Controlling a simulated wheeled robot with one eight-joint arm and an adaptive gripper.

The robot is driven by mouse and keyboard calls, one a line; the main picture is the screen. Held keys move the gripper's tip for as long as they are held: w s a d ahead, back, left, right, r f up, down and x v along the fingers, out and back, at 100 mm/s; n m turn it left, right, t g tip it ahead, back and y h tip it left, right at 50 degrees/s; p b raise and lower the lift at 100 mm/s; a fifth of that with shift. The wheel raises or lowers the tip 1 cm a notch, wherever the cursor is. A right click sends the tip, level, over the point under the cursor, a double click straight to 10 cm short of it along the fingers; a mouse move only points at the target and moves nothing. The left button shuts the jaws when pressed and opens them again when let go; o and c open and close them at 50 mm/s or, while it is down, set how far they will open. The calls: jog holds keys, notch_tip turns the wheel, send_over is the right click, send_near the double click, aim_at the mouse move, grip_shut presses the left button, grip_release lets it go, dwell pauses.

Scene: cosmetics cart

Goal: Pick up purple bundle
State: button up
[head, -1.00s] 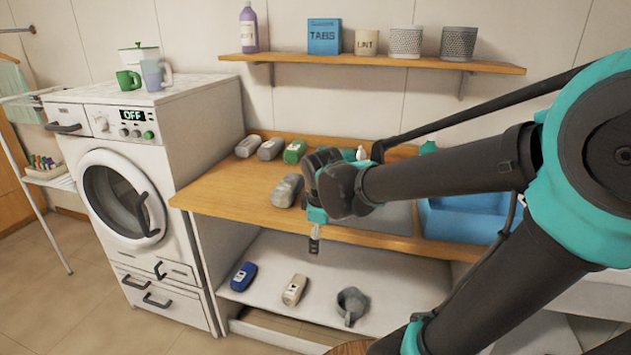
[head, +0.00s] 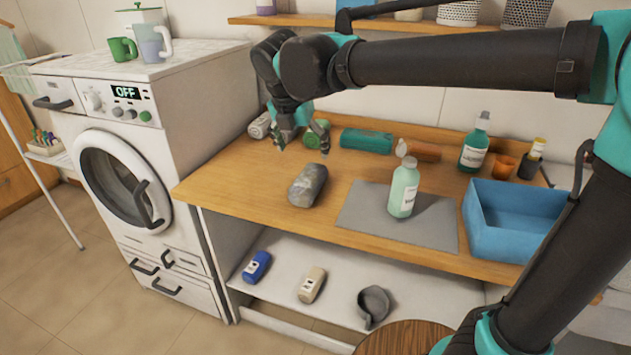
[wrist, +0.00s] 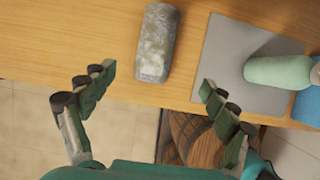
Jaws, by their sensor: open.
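I see no clearly purple bundle in either view. A mottled grey bundle (head: 308,185) lies near the front of the wooden counter (head: 232,178), left of a grey mat. In the wrist view the same grey bundle (wrist: 158,42) lies beyond and between my fingertips. My gripper (head: 302,149) is open and empty above the counter, pointing down; its spread fingers also show in the wrist view (wrist: 156,82). Behind it are a pale grey bundle (head: 259,125), a green bundle (head: 317,134), partly covered by my gripper, a teal bundle (head: 366,141) and an orange-brown bundle (head: 418,150).
A pale green bottle (head: 403,190) stands on the grey mat (head: 438,226). A blue bin (head: 513,247), a dark green bottle (head: 474,150) and small jars are at the right. A washing machine (head: 130,175) stands left. A lower shelf (head: 335,310) holds blue and beige items and a grey scoop.

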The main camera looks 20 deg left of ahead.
aim_at(307, 176)
jog(key=x, duration=1)
jog(key=shift+f, duration=0.2)
jog(key=x, duration=0.2)
jog(key=a+x, duration=0.1)
jog(key=x, duration=0.1)
jog(key=shift+w, duration=0.15)
jog(key=shift+w+d+f, duration=0.1)
jog(key=shift+w+f, duration=0.1)
jog(key=shift+f, duration=0.3)
jog(key=shift+c, duration=0.5)
jog(key=c, duration=1.4)
